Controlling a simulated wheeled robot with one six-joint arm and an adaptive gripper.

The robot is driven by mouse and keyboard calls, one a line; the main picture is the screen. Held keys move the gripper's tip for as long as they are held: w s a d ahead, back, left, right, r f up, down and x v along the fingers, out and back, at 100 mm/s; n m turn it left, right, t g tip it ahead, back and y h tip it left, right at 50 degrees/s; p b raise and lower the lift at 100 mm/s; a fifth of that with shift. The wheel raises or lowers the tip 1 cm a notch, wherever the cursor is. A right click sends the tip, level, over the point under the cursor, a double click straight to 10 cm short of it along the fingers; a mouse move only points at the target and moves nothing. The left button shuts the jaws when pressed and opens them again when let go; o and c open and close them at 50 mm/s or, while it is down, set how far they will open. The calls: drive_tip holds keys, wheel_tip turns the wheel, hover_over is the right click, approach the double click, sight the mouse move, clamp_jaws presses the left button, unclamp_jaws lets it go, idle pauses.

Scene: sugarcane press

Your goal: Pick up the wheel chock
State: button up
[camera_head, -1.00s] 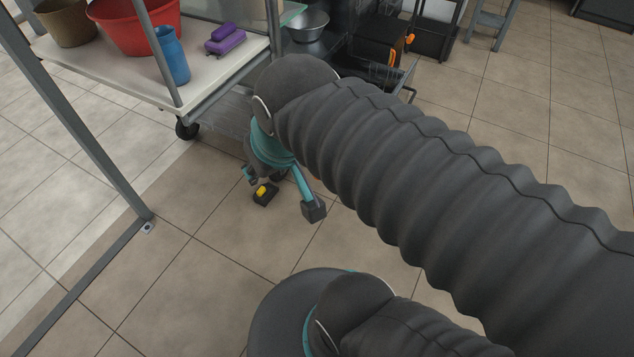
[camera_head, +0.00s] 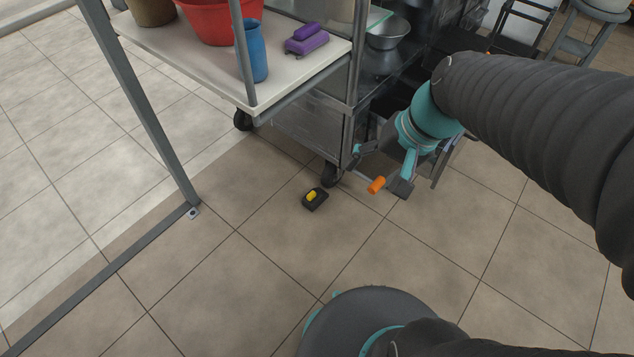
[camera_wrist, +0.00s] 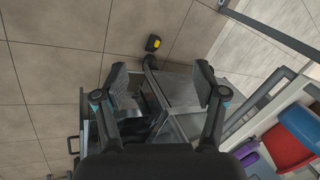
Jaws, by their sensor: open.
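The wheel chock (camera_head: 315,198) is a small black block with a yellow top. It lies on the tiled floor beside a caster of the metal cart. In the wrist view the chock (camera_wrist: 153,43) shows above the gap between my fingers, a little left of its middle. My gripper (camera_head: 383,168) is open and empty, to the right of the chock in the head view and apart from it. Its two fingers also stand wide apart in the wrist view (camera_wrist: 158,85). The chock is unobstructed in both views.
A grey frame post (camera_head: 150,110) stands left. A small orange piece (camera_head: 376,185) shows near my gripper. Floor in front of the chock is clear.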

drive_tip(key=w+a+f+m+y+b, duration=0.1)
drive_tip(key=w+a+f+m+y, duration=0.25)
drive_tip(key=w+f, duration=0.3)
drive_tip(key=w+a+f+m+y+b, duration=0.1)
drive_tip(key=w+a+f+m+y, duration=0.1)
drive_tip(key=w+f+m, duration=0.35)
drive_tip(key=w+a+f+m+y, duration=0.3)
drive_tip(key=w+f, duration=0.4)
drive_tip(key=f, duration=0.2)
drive_tip(key=w+d+f+m+t+b, duration=0.1)
drive_tip(key=w+f+m+t, duration=0.15)
drive_tip(key=f, duration=0.45)
drive_tip(key=w+d+f+m+t, duration=0.1)
drive_tip(key=w+f+m, duration=0.15)
drive_tip(key=f, duration=0.45)
drive_tip(key=m+t+h+b, duration=0.2)
drive_tip(key=m+t, duration=0.2)
drive_tip(key=m, duration=0.2)
approach(313, 195)
drive_tip(key=shift+g, duration=0.25)
drive_tip(key=x, duration=0.5)
drive_tip(key=shift+w+d, duration=0.1)
drive_tip(key=shift+d, duration=0.05)
drive_tip(key=shift+x, duration=3.05)
drive_tip(key=shift+r, duration=0.1)
drive_tip(key=shift+c, duration=0.3)
clamp_jaws()
